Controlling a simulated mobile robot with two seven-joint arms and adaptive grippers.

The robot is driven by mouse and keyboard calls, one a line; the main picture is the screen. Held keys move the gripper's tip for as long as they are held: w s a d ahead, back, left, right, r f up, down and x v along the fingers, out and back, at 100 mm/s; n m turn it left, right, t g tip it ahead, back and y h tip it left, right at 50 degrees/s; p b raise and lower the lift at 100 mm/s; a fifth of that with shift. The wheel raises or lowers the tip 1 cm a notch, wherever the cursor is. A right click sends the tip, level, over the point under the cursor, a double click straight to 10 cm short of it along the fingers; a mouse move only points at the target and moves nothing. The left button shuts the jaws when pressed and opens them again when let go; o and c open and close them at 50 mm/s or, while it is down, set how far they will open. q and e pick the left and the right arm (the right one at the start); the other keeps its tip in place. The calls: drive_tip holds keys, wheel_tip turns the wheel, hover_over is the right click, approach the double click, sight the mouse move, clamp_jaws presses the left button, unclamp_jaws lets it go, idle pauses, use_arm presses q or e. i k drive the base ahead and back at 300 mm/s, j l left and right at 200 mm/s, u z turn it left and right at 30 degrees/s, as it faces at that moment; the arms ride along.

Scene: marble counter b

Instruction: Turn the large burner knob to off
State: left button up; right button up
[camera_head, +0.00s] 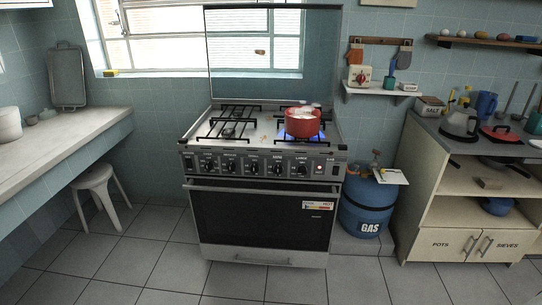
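A gas stove (262,210) stands in the middle with a row of dark knobs along its front panel. The rightmost knob, the large burner knob (302,170), has a small label above it that appears to read "LARGE". Its exact pointer angle is too small to tell. A red pot (303,124) sits on the front right burner, and a blue flame (288,137) shows beneath it. Neither of my grippers is in view.
A blue gas cylinder (362,208) stands right of the stove. A wooden cabinet (440,190) with pans on top is at the right. A white stool (96,187) and a counter (75,145) are at the left. The tiled floor (155,262) before the stove is clear.

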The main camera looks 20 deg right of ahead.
sight(301, 171)
drive_tip(key=z, duration=1.05)
drive_tip(key=i+z, duration=0.4)
drive_tip(key=i+j+z, duration=0.15)
drive_tip(key=z, duration=0.25)
